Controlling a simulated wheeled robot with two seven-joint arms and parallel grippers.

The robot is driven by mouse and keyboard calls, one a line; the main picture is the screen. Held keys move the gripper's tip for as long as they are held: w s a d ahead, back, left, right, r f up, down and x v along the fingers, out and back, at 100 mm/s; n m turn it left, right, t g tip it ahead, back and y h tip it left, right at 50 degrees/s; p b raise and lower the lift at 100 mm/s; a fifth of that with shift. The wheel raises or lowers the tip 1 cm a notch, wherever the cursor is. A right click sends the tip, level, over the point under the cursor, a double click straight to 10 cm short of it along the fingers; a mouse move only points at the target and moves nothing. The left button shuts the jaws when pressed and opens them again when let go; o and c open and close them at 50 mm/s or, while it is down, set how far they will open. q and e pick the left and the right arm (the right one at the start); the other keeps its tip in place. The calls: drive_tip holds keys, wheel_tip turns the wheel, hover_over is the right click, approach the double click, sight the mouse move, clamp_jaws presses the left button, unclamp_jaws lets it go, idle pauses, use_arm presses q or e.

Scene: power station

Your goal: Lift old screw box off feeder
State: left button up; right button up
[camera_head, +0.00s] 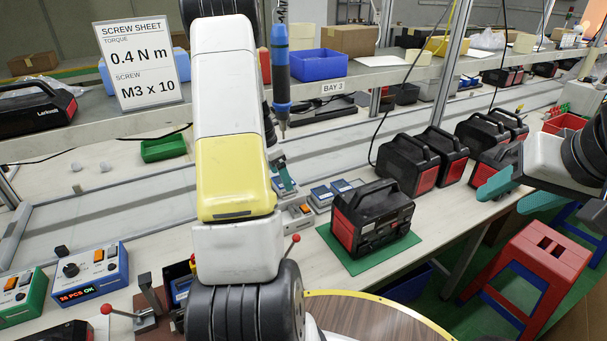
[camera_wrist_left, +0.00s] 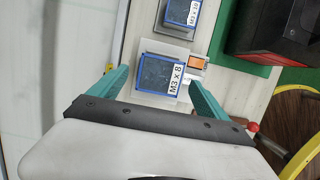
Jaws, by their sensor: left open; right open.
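In the left wrist view a blue-rimmed screw box (camera_wrist_left: 152,82) labelled M3 x 8 sits on a pale feeder (camera_wrist_left: 150,47) with an orange switch (camera_wrist_left: 198,62). My left gripper (camera_wrist_left: 157,76) is open, with one teal finger on each side of the box; I cannot tell whether they touch it. A second M3 x 8 box (camera_wrist_left: 183,12) sits just beyond. In the head view my left arm hides much of this area, and one teal fingertip (camera_head: 285,178) shows. My right gripper (camera_head: 506,192) is open and empty at the right, past the bench edge.
A black and red power station (camera_head: 372,220) stands on a green mat (camera_head: 352,262) right of the feeder. More stations (camera_head: 408,165) line the bench behind. A sign (camera_head: 138,62) reads M3 x 10. A control box (camera_head: 90,272) is at left, a red stool (camera_head: 538,262) at right.

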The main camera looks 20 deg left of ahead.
use_arm(q)
drive_tip(key=shift+x, duration=1.3)
drive_tip(key=shift+r, duration=0.1)
drive_tip(key=c, duration=1.5)
